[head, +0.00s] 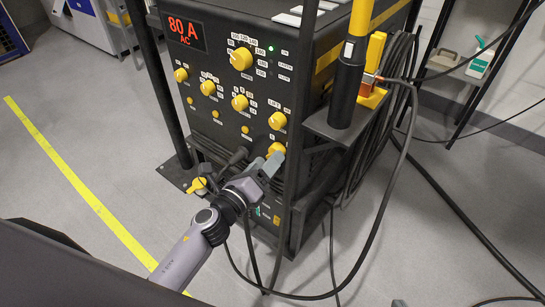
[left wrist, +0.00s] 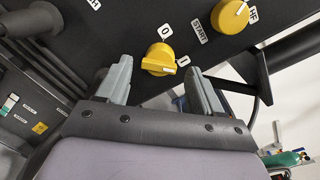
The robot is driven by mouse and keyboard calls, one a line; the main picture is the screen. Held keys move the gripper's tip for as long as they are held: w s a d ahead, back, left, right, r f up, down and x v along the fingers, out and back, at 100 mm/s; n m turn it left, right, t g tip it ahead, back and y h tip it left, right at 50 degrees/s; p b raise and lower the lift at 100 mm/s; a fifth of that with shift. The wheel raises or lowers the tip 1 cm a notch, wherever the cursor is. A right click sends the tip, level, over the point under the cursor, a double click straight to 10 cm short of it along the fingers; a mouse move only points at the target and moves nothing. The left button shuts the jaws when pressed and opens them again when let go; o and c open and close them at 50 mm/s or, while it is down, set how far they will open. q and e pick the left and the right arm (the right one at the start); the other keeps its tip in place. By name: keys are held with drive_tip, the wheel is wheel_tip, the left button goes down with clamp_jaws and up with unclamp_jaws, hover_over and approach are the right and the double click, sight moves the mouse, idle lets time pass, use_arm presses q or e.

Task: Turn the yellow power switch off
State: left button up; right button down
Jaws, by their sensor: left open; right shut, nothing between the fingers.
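The yellow power switch (head: 276,148) is a round knob low at the right of the black machine's front panel. In the left wrist view the yellow switch (left wrist: 160,58) has a raised grip with a white mark, and the mark is close to the I label (left wrist: 183,61). The O label (left wrist: 165,31) is above the knob. My left gripper (head: 268,163) is open, its fingers pointing at the switch. In the wrist view the grey fingers of my left gripper (left wrist: 159,70) are on either side of the knob, with gaps visible. My right gripper is not in view.
Another yellow knob (left wrist: 230,15) is close by at the upper right. More yellow knobs (head: 240,103) and a red 80 A display (head: 187,33) are on the panel. Black cables (head: 385,190) hang at the machine's right.

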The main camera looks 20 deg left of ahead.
use_arm(q)
drive_tip(key=shift+x, duration=1.4)
drive_tip(key=c, duration=0.9)
drive_tip(key=shift+c, duration=0.3)
